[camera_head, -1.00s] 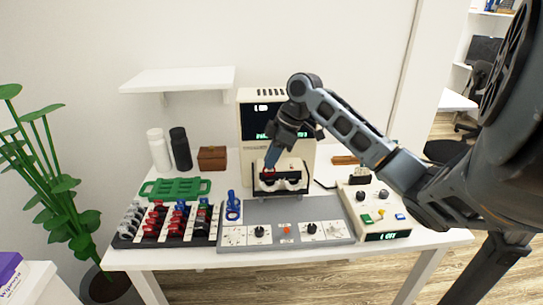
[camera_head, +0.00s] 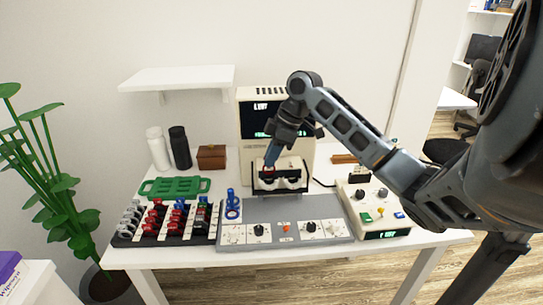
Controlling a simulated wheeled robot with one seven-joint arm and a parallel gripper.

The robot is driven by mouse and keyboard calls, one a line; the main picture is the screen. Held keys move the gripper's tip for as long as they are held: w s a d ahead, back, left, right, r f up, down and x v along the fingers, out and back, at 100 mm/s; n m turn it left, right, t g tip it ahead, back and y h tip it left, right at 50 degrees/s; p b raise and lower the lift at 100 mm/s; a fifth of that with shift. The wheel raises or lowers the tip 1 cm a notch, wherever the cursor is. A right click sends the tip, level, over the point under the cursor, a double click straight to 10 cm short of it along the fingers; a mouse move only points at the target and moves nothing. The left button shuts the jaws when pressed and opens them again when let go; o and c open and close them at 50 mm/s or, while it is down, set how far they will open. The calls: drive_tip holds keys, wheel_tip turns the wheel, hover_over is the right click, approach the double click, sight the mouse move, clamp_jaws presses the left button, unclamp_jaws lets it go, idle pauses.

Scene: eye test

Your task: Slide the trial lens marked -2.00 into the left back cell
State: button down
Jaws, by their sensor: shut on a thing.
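My gripper (camera_head: 269,163) reaches down from the upper right to the white lens holder (camera_head: 291,184) in front of the cream instrument. It is shut on a small red-rimmed trial lens (camera_head: 268,174) at the left side of that holder. The fingers hide part of the lens, and its marking is too small to read. I cannot tell whether the lens sits inside a cell or just at its mouth, nor whether that is the front or back cell. The lens rack (camera_head: 173,240) at the left holds several red, blue and grey-handled lenses.
The cream instrument (camera_head: 249,117) with a lit screen stands behind the holder. A grey control panel (camera_head: 240,232) lies in front, with a blue stand (camera_head: 232,206) at its left. A control box (camera_head: 397,229) is at right, a green tray (camera_head: 160,188) at left.

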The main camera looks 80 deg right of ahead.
drive_tip(key=shift+f, duration=0.25)
drive_tip(key=shift+f+b, duration=0.35)
drive_tip(key=shift+b, duration=0.15)
drive_tip(key=shift+f+b, duration=0.7)
drive_tip(key=shift+f, duration=0.25)
drive_tip(key=c, duration=1.2)
unclamp_jaws()
drive_tip(key=shift+o, duration=0.2)
drive_tip(key=shift+r, duration=0.2)
drive_tip(key=shift+s+d+r, duration=0.1)
drive_tip(key=shift+d+r, duration=0.05)
drive_tip(key=shift+r, duration=0.15)
drive_tip(key=a+v, duration=0.1)
drive_tip(key=v, duration=0.5)
drive_tip(key=shift+s+d+r+b, duration=0.25)
drive_tip(key=shift+d+r+b, duration=0.1)
drive_tip(key=shift+r, duration=0.05)
